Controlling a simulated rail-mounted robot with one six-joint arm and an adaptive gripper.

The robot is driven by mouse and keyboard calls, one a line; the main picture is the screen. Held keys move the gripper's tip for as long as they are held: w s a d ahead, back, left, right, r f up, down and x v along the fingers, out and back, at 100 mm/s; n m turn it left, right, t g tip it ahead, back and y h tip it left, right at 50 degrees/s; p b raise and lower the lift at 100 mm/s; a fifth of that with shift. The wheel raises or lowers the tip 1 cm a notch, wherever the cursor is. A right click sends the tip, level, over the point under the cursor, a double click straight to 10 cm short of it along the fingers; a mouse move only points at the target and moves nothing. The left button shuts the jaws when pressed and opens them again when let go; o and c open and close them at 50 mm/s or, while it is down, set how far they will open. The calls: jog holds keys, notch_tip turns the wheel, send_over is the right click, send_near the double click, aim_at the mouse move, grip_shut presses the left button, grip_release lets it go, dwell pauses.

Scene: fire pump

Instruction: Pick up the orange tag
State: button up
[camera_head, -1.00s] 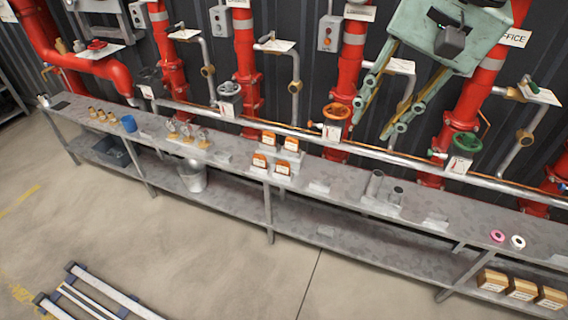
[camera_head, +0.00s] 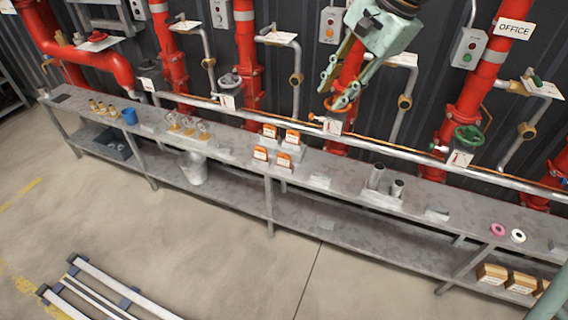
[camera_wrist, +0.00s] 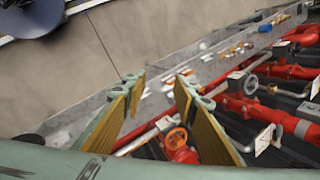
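Several small orange-and-white tag-like pieces stand on the middle of the long grey shelf; one orange piece (camera_head: 261,153) is at the front left of the group. Which of them is the orange tag I cannot tell. My gripper (camera_head: 334,93) is in the air above and to the right of the group, in front of the red pipes. Its fingers are apart with nothing between them. The wrist view also shows my gripper (camera_wrist: 160,82) open and empty, with the shelf blurred beyond it.
Red pipes with valves, including a green handwheel (camera_head: 468,137), line the wall behind the shelf (camera_head: 335,178). A grey rail runs along the shelf's back. A blue cup (camera_head: 129,116), short grey tubes (camera_head: 376,177), and pink (camera_head: 498,229) and white rings (camera_head: 518,236) are on the shelf.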

jog(key=w+a+f+m, duration=0.3)
jog(key=w+f, duration=0.6)
jog(key=w, duration=0.1)
jog(key=m+y, duration=0.2)
jog(key=m, duration=0.7)
send_over(286, 156)
jog(key=d, duration=0.6)
notch_tip(286, 156, down, 32)
jog(key=shift+s, duration=0.4)
jog(key=shift+a+f, duration=0.1)
jog(key=shift+f, duration=0.05)
jog(key=shift+b+x, duration=0.55)
jog(key=shift+x, duration=3.6)
jog(key=shift+s, duration=0.1)
jog(key=shift+b+x, duration=0.45)
jog(key=shift+x, duration=2.15)
jog(key=shift+s+f, duration=0.1)
jog(key=shift+s, duration=0.1)
